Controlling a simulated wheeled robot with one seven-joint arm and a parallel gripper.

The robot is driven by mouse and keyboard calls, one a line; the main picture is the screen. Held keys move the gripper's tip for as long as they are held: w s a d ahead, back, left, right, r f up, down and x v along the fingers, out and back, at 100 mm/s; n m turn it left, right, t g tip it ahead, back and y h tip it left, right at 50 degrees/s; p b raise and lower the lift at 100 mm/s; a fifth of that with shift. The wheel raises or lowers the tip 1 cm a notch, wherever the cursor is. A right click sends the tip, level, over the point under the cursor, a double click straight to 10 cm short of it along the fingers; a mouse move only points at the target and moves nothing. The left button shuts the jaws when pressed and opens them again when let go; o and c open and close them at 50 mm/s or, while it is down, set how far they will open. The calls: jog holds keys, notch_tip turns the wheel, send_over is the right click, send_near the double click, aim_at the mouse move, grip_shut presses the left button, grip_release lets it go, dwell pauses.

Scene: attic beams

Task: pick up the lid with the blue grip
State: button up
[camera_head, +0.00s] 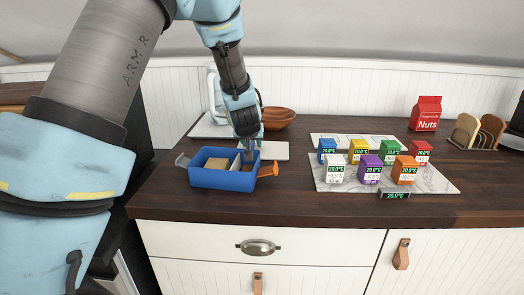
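I cannot make out a lid with a blue grip in this view. My gripper (248,157) points down at the right part of an open blue box (222,181). Its fingers are too small and dark to tell whether they are open, shut or holding something. The blue box has a divider and a tan block (215,165) in its left part; its right part is partly hidden by my gripper. A grey tab (182,160) sticks out at its left and an orange piece (269,170) at its right.
Several small coloured boxes with temperature displays, one of them blue (326,148), stand on a marble slab (435,181) at right. A wooden bowl (278,118), a red Nuts bag (426,113) and a rack (466,130) stand behind. The front counter strip (300,212) is clear.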

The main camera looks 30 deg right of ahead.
grip_shut()
dwell(0.5)
